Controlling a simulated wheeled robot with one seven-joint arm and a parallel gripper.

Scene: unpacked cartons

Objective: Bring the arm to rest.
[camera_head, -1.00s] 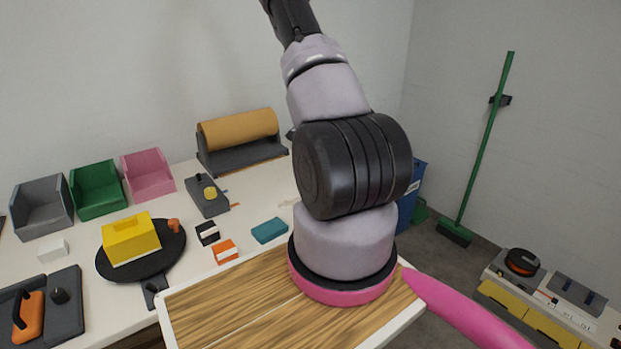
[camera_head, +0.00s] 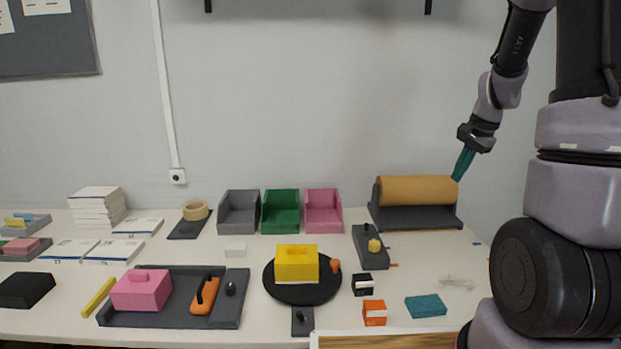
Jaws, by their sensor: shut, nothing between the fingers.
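My arm fills the right side of the head view, and its far part reaches down from the top right. My gripper (camera_head: 463,164) is at its end, with teal fingers angled down and left. The fingers are shut and look empty. They are in the air by the right end of the brown paper roll (camera_head: 418,190). Whether they touch the roll cannot be told from this view.
The roll sits in a dark holder (camera_head: 417,217) at the back of the white table (camera_head: 215,330). Grey (camera_head: 239,212), green (camera_head: 281,212) and pink (camera_head: 323,211) bins stand left of it. A black turntable (camera_head: 300,293) carries a yellow box (camera_head: 297,262). A teal block (camera_head: 426,306) lies front right.

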